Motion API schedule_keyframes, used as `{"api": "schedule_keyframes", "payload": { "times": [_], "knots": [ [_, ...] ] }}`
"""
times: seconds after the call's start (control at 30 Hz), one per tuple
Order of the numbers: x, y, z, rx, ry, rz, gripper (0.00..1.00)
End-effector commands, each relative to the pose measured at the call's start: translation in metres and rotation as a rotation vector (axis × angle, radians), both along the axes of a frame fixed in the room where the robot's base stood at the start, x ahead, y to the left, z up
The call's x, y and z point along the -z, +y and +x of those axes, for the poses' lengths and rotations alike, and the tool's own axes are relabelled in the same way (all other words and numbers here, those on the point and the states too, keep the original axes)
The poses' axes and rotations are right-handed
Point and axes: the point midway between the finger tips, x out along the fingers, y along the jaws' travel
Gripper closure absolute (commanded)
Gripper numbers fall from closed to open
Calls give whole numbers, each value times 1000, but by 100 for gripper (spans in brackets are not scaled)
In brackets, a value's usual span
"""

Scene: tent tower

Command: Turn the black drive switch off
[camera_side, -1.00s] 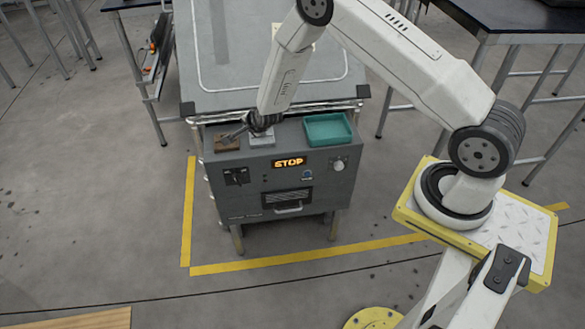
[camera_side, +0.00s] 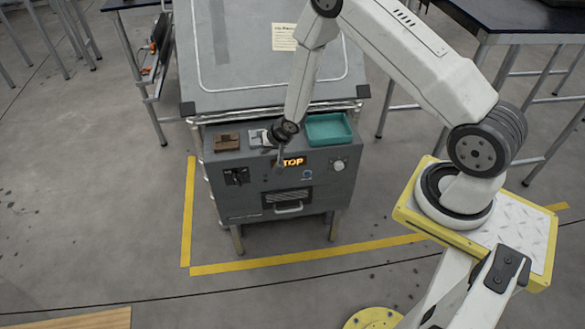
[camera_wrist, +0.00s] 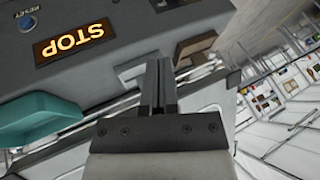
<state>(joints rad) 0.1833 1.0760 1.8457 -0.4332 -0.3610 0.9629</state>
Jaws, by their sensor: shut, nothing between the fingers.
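The black drive switch (camera_side: 237,176) is on the left of the grey control box's front face in the side view. My gripper (camera_side: 279,164) is shut and empty, pointing down in front of the box's upper front edge, to the right of the switch. It covers the first letter of the lit sign. The wrist view shows its two fingers (camera_wrist: 158,85) together. The sign (camera_side: 294,162) reads STOP in orange; it shows upside down in the wrist view (camera_wrist: 70,41).
On the box top (camera_side: 230,160) are a brown block (camera_side: 227,141), a pale block beside my gripper, and a teal tray (camera_side: 329,128). A round knob (camera_side: 338,165), a blue reset button (camera_side: 307,174) and a drawer handle (camera_side: 288,208) are on the front. The floor in front is clear.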

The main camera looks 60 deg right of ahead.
Motion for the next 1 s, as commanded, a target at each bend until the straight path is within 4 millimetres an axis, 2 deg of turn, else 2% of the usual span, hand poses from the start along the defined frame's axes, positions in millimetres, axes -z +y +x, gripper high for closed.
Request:
{"api": "schedule_keyframes", "payload": {
  "times": [0.17, 0.3, 0.73, 1.0],
  "knots": [
    [23, 0, 0, 1, 1, 2, 100],
    [33, 0, 0, 3, -1, 1, 100],
    [39, 0, 3, 3, -2, 1, 100],
    [54, 2, 12, 3, -2, 1, 100]
  ]
}}
